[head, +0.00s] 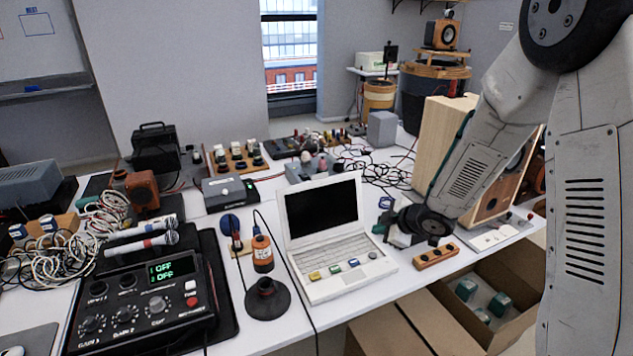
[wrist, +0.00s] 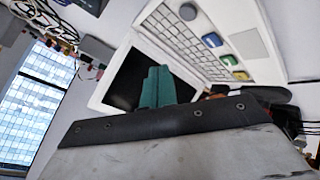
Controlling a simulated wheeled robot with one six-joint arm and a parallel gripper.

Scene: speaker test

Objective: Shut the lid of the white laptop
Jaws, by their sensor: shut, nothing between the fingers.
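The white laptop (head: 338,262) stands open on the white table, its lid (head: 322,209) raised with a dark screen facing the front. Several small coloured blocks lie along the front of its base. In the wrist view the laptop's keyboard (wrist: 180,42) and dark screen show, tilted in the picture. My gripper (wrist: 157,75) shows there as teal fingers held together, empty, overlapping the screen in the picture. In the head view my wrist is just right of the laptop, and the fingertips are hard to make out. I cannot tell whether they touch the lid.
A wooden speaker cabinet (head: 440,150) stands right of the laptop, behind my arm. Cables and microphones (head: 142,243) crowd the left.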

